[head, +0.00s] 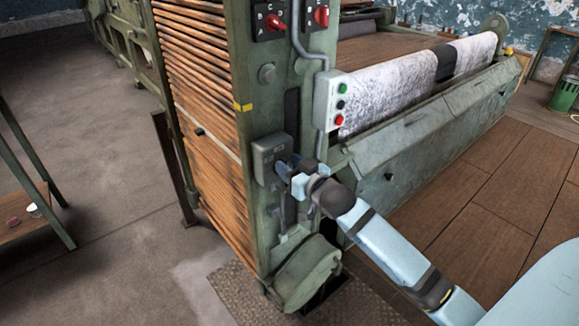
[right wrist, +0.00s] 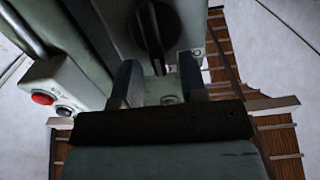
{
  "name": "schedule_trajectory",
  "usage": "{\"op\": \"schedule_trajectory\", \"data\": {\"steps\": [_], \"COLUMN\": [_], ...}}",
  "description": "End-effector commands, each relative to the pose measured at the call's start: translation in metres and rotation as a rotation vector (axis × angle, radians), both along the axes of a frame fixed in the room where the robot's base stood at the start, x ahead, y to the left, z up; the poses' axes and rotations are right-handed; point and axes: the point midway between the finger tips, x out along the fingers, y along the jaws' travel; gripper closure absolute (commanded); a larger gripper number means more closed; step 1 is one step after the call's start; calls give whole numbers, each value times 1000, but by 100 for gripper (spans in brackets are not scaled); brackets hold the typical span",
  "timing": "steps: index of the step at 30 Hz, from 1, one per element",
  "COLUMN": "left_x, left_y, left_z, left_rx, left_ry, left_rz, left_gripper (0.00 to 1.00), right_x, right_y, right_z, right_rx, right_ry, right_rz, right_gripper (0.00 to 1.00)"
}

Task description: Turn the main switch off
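A grey switch box (head: 268,160), which looks like the main switch, is fixed to the green machine post. In the right wrist view, its dark round knob (right wrist: 170,22) with a raised grip bar shows at the top centre. My right gripper (head: 283,168) is at the front of this box and hides part of it in the head view. In the right wrist view, its two fingers (right wrist: 157,82) stand apart, with the bar between and beyond their tips and gaps on both sides. I cannot read the knob's setting. My left gripper is not in view.
A push-button box (head: 332,101) with green, black and red buttons sits just above and right. Two red rotary knobs (head: 321,16) (head: 272,22) are on black plates higher up. A conduit (head: 300,40) runs down the post. A green motor housing (head: 308,272) is below.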

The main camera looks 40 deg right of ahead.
Motion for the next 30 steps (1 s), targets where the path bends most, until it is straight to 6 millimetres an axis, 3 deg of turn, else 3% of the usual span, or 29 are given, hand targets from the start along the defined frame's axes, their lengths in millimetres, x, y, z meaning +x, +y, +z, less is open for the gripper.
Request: {"op": "schedule_trajectory", "data": {"steps": [9, 14, 15, 30], "left_x": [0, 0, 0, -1], "left_y": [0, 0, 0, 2], "left_z": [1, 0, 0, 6], "left_rx": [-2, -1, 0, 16], "left_ry": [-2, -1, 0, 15], "left_rz": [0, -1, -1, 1], "left_gripper": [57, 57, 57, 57], "right_x": [2, 2, 2, 2], "right_y": [0, 0, 0, 4], "right_z": [0, 0, 0, 3], "right_rx": [0, 0, 0, -106], "right_ry": [-1, -1, -1, -6], "right_rz": [0, 0, 1, 1], "right_gripper": [61, 97, 100, 100]}}
